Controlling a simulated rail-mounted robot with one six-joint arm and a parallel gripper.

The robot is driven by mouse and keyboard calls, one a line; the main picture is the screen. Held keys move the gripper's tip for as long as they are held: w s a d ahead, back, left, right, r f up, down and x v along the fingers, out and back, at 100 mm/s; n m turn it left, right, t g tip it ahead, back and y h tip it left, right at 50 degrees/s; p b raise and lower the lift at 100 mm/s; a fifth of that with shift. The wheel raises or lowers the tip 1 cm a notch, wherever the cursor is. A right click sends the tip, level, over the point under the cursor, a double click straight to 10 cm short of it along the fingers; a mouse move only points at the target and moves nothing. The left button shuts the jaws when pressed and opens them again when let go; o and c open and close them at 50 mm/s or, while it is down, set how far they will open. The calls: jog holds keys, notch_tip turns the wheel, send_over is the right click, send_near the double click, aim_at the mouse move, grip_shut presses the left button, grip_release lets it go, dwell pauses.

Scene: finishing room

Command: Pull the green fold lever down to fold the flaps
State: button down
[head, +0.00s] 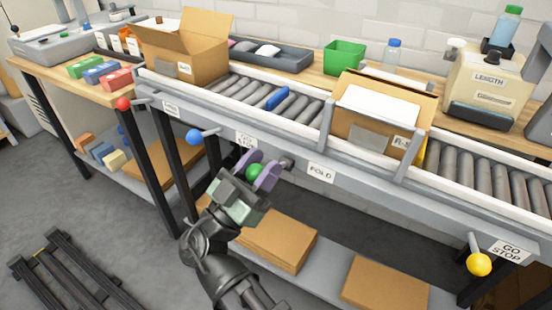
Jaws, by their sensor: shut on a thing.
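The green fold lever's round knob (254,172) shows between the purple fingers of my gripper (257,172). My gripper is shut on the knob, in front of the conveyor's front rail. The lever's stem is mostly hidden by my fingers; a dark pivot shows just to the right. The FOLD label (321,173) is on the rail to the right of the lever. A cardboard box (410,150) stands on the conveyor inside a grey frame (330,122). A white sheet shows at its top; how far its flaps are folded I cannot tell.
Other levers on the rail have a red knob (123,104), a blue knob (194,136) and a yellow knob (480,264). An open box (185,62) stands at the conveyor's left. Flat cardboard (268,238) lies on the lower shelf below my gripper.

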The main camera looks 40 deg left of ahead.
jog(key=shift+s+d+f+b, duration=0.1)
jog(key=shift+s+f+b, duration=0.45)
jog(key=shift+f, duration=0.15)
jog(key=c, duration=0.8)
grip_release()
jog(key=shift+s, duration=0.2)
jog(key=shift+o, duration=0.4)
jog(key=shift+w, duration=0.1)
jog(key=b+v, duration=0.6)
jog(key=v, duration=0.4)
jog(key=shift+s+f, duration=0.2)
jog(key=shift+s, duration=0.15)
